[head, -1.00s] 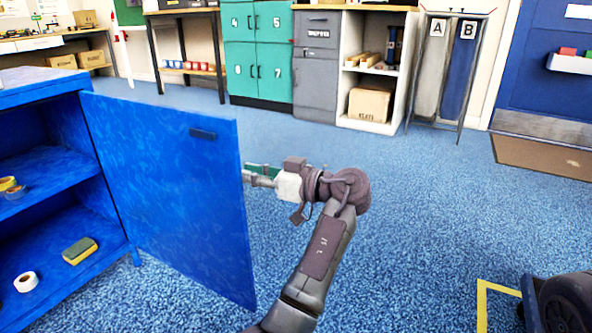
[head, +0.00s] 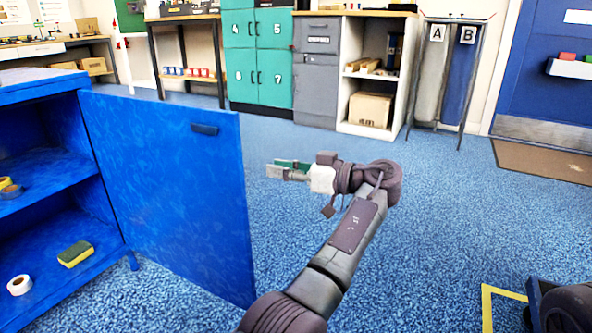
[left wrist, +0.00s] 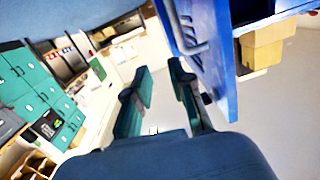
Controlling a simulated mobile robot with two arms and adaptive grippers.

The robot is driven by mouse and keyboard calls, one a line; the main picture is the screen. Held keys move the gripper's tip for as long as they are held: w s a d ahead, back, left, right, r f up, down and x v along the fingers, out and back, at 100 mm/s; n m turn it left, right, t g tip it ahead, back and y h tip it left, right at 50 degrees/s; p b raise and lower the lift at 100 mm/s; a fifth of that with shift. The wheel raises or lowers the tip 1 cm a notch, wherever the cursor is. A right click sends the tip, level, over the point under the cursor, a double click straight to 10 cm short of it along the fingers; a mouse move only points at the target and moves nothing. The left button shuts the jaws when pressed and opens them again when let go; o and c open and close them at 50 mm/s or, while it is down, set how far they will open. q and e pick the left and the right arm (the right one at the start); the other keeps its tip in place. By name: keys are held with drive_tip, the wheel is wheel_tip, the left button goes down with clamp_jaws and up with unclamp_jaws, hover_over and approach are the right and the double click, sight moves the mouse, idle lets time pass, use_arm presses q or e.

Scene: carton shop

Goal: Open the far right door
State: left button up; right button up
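The blue cabinet (head: 50,85) at the left has its right door (head: 165,190) standing wide open, with the shelves exposed. A dark handle (head: 204,129) is near the door's free edge. My left gripper (head: 270,168) is just right of that edge, apart from it in the head view, with nothing between its fingers. In the left wrist view the two green-padded fingers (left wrist: 162,88) are spread with a clear gap. A blue panel (left wrist: 215,60) with a bar handle (left wrist: 190,38) shows beside the right finger there. My right gripper is not in view.
A white tape roll (head: 20,285) and a yellow-green sponge (head: 76,254) lie on the cabinet's lower shelf. Green lockers (head: 257,55) and an open shelf unit (head: 372,75) stand far back.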

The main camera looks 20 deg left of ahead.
use_arm(q)
drive_tip(key=shift+w+d+b, duration=0.7)
drive_tip(key=shift+w+d, duration=0.25)
drive_tip(key=shift+d, duration=0.3)
